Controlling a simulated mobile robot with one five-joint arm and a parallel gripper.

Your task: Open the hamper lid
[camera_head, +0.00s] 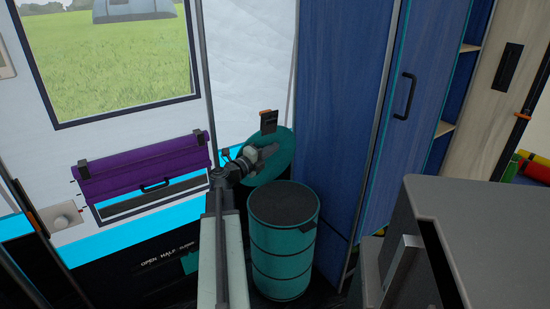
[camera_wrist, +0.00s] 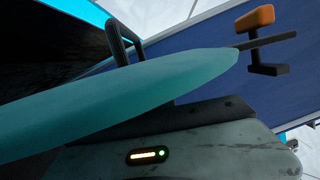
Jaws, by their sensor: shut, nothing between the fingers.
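The hamper (camera_head: 282,245) is a teal drum with dark bands, standing on the floor just right of my arm. Its top shows a dark grey round surface; I cannot tell how deep it lies. The teal round lid (camera_head: 284,148) stands tilted up behind the drum, well off its rim. My gripper (camera_head: 266,153) is shut and empty, in front of the lid's left part and overlapping it; I cannot tell if they touch. In the wrist view the lid (camera_wrist: 130,98) crosses edge-on, close in front of my grey gripper body.
A purple rolled blind (camera_head: 140,170) hangs on the tent wall at left. An orange-topped dark catch (camera_head: 268,121) is above the lid. A blue cabinet (camera_head: 340,100) stands close on the hamper's right. A grey counter-like block (camera_head: 475,225) fills the right foreground.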

